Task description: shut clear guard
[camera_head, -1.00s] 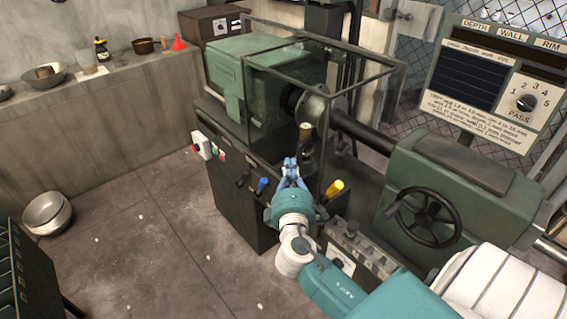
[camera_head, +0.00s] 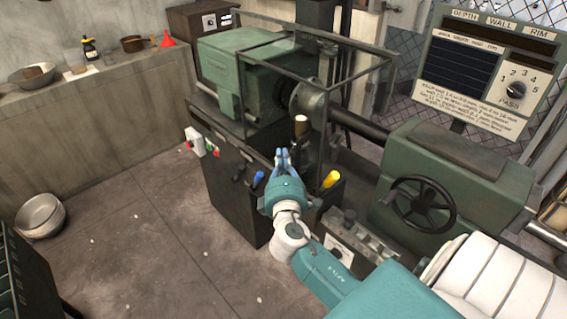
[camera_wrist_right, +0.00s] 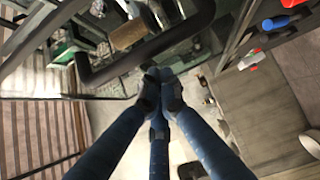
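The clear guard (camera_head: 312,37) is a dark-edged frame with see-through panels over the green lathe's spindle, in the head view. Its panels are hard to see, and I cannot tell how far it is closed. My right gripper (camera_head: 282,157) is in front of the guard's lower part, with its blue fingers pointing toward the machine. The wrist view shows the right gripper's fingertips (camera_wrist_right: 160,77) drawn together with nothing visible between them. A thick dark bent bar (camera_wrist_right: 150,50) crosses just beyond the tips; contact is unclear. My left gripper is not in view.
The tailstock handwheel (camera_head: 423,203) is to the right.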

